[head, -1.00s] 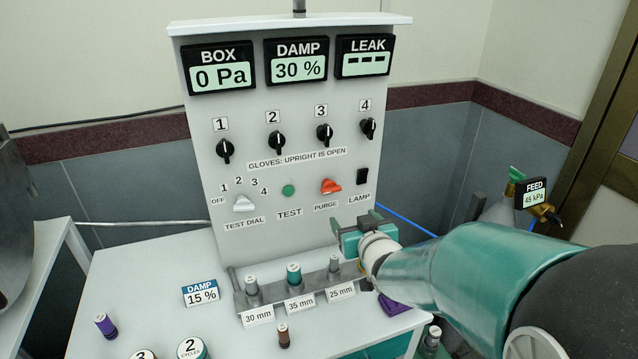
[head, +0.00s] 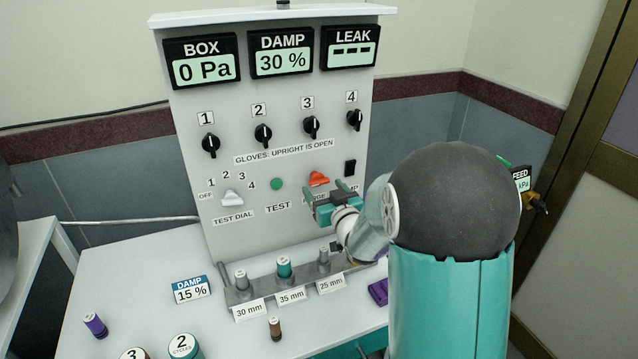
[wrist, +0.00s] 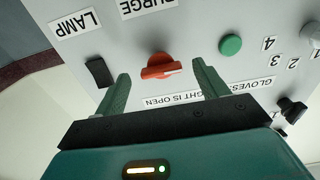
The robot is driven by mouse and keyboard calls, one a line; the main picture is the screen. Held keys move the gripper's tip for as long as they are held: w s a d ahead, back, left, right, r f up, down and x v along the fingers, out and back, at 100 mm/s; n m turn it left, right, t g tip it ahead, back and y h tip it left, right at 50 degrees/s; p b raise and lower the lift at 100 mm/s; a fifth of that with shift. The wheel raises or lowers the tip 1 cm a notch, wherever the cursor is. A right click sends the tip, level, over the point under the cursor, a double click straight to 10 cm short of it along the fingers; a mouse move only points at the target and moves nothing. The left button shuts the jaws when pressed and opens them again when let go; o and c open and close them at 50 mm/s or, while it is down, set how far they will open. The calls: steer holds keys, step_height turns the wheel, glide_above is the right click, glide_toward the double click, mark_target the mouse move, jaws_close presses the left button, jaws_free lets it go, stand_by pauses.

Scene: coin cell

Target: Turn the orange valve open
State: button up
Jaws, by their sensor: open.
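The orange valve (head: 319,178) is a small knob on the grey panel, above the PURGE label, right of the green TEST button. My gripper (head: 330,192) is open and empty just below and in front of it. The gripper partly covers the PURGE label in the head view. In the wrist view the orange valve (wrist: 160,68) appears between the two spread green fingers of my gripper (wrist: 160,82). The fingers look apart from the valve, with space on both sides. The exact distance to the panel is hard to tell.
The green TEST button (head: 277,184) and the black LAMP switch (head: 350,168) flank the valve. Black numbered knobs (head: 311,126) sit above. Below, a grey rack (head: 262,290) with several capped cylinders stands on the white table (head: 130,290). A purple block (head: 378,292) lies at the right.

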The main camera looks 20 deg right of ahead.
mark_target(319, 180)
steer(key=shift+w+a, duration=0.2)
steer(key=shift+w, duration=1.75)
steer(key=c, duration=1)
